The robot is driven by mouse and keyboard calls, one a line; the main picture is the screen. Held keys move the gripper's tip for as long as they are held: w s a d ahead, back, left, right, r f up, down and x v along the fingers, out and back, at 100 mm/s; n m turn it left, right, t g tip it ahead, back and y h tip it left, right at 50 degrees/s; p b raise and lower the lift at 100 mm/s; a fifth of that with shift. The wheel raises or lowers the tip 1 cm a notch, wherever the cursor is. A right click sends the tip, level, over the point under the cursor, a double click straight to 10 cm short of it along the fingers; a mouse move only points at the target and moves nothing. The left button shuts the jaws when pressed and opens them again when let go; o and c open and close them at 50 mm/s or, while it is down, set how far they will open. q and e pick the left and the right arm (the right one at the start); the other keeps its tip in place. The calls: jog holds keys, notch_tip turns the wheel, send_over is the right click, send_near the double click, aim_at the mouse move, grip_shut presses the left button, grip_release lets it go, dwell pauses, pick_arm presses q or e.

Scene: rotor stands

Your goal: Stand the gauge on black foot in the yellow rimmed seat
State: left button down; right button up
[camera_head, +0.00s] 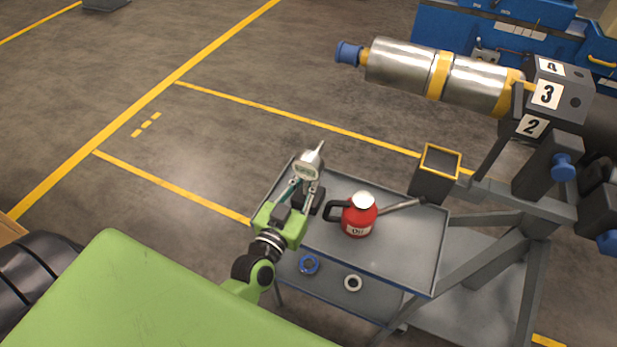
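The gauge (307,170) is a pale grey instrument with a small display and a thin tip pointing up. My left gripper (302,184) comes in from the lower left with its fingers at the gauge's lower part and appears shut on it, over the cart's left end. A black block (316,201) shows just beside and below the fingers; I cannot tell whether it is the gauge's foot. The yellow rimmed seat (458,166) is a dark square box with a yellow top edge, beyond the cart's far right corner, apart from the gauge. My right gripper is not in view.
The grey cart (400,255) holds a red oil can (357,216) with a long spout, between gripper and seat. A rotor stand (545,190) carries a metal shaft (400,65) at right.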

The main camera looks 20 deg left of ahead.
pick_arm(q)
jog(key=c, duration=2.3)
grip_release()
jog(key=shift+f, duration=0.15)
jog(key=shift+c, duration=0.2)
jog(key=o, duration=0.4)
jog(key=shift+c, duration=0.2)
